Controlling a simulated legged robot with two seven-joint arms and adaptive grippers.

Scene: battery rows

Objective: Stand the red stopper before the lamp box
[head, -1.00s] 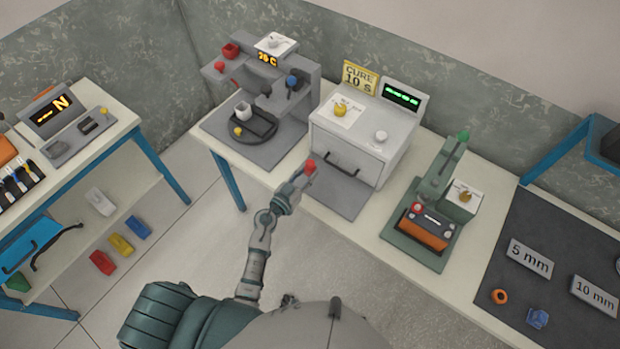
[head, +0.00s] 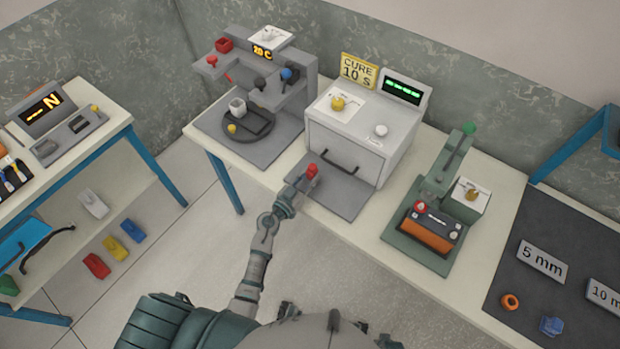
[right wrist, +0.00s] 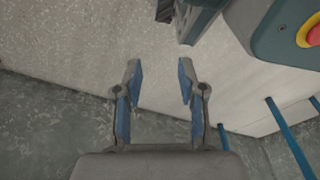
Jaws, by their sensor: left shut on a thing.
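My left gripper (head: 305,182) is shut on the red stopper (head: 312,171), which points up from its fingertips. In the head view they overlap the left part of the grey mat (head: 343,194) before the lamp box (head: 345,138). I cannot tell how high the stopper is, or whether it touches the mat. The lamp box is pale, with a dark handle on its closed front and a green-lit display on top. My right gripper (right wrist: 160,75) shows in the right wrist view, open and empty above the floor.
A grey machine with a round plate (head: 247,125) stands left of the lamp box. A green press (head: 430,218) stands to its right. A yellow "CURE 10 S" sign (head: 357,70) is behind the box. The mat's right part is clear.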

